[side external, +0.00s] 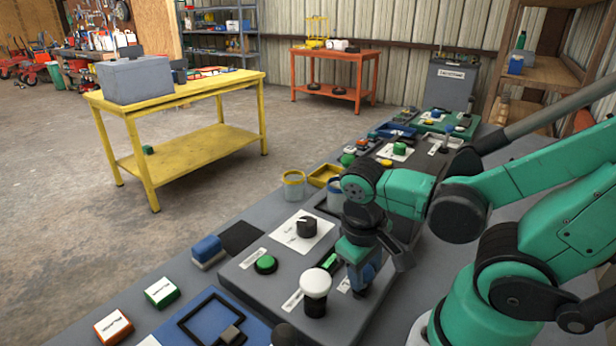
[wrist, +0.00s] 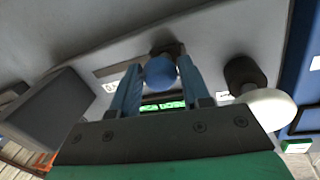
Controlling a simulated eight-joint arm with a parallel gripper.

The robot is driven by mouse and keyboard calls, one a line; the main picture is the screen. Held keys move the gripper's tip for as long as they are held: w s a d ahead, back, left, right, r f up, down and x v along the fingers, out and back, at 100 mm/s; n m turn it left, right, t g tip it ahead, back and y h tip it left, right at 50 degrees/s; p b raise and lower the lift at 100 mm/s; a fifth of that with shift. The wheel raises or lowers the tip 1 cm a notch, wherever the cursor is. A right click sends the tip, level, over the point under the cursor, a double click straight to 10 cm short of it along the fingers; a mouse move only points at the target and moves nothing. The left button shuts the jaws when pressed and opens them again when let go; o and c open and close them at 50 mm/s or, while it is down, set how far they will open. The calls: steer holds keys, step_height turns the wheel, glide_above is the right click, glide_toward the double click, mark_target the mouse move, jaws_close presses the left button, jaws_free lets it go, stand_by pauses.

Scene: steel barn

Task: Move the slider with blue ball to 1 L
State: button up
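The blue ball (wrist: 160,71) of the slider shows in the wrist view, in front of a dark bracket on the grey panel. My gripper (wrist: 160,75) has one blue finger on each side of the ball, and the ball fills the gap between the fingertips. In the side view my gripper (side external: 360,275) points down at the panel's right part, beside the white-topped knob. There it hides the blue ball and most of the slider. The label marks near the slider are too small or covered to read.
A white mushroom knob (side external: 316,284) stands close to my gripper. A green button (side external: 265,264), a black dial (side external: 306,227) and a green rocker switch (side external: 329,262) share the grey panel. Jars (side external: 293,186) and more panels lie behind.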

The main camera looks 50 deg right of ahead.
jaws_close()
stand_by(1.1)
